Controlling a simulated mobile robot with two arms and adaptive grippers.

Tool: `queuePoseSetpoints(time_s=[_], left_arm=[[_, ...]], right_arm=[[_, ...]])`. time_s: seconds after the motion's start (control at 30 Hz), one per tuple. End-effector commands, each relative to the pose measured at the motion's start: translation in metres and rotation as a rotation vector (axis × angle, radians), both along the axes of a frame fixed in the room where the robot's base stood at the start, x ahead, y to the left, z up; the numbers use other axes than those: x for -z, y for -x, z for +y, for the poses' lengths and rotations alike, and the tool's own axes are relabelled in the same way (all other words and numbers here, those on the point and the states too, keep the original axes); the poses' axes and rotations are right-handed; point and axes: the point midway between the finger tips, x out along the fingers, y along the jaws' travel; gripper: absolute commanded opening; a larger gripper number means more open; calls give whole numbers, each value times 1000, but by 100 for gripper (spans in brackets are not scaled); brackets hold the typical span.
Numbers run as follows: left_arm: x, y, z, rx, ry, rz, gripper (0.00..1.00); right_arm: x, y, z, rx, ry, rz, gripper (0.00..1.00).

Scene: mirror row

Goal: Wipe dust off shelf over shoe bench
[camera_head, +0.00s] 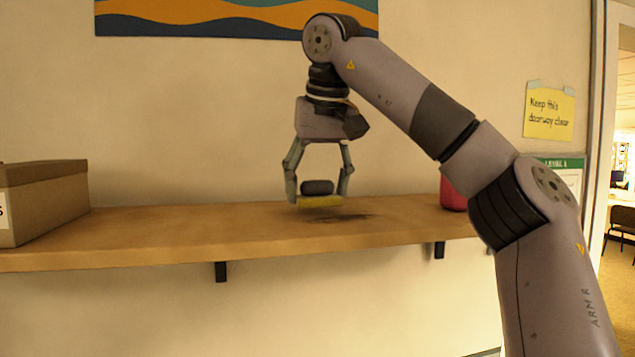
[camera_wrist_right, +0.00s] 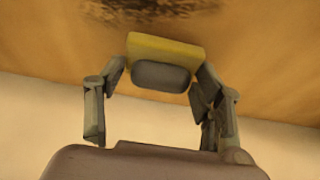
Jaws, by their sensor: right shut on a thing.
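My right gripper (camera_head: 319,190) is shut on a yellow sponge (camera_head: 320,202) with a dark grey grip on top. The gripper points down over the wooden shelf (camera_head: 150,228). The sponge is just over or on the shelf top; I cannot tell whether it touches. A dark dust patch (camera_head: 350,217) lies on the shelf under and to the right of the sponge. In the right wrist view, the sponge (camera_wrist_right: 165,50) sits between the fingers, and the dust patch (camera_wrist_right: 150,10) shows beyond it at the top edge. My left gripper is not in view.
A cardboard box (camera_head: 50,200) stands at the shelf's left end. A red object (camera_head: 452,194) stands at the right, partly hidden by my arm. A yellow note (camera_head: 549,110) hangs by the doorway at right. The shelf between box and sponge is clear.

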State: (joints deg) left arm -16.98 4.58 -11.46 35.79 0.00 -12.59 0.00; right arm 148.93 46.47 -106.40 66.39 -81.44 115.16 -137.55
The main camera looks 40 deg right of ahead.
Motion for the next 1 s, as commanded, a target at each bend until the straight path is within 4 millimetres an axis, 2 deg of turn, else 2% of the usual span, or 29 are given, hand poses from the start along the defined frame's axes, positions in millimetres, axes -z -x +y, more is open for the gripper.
queuePoseSetpoints(time_s=[0.67, 1.0], left_arm=[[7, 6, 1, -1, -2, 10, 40], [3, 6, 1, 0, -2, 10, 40]], right_arm=[[11, 1, 1, 0, 0, -1, 40], [10, 23, 12, 0, 0, -2, 40]])
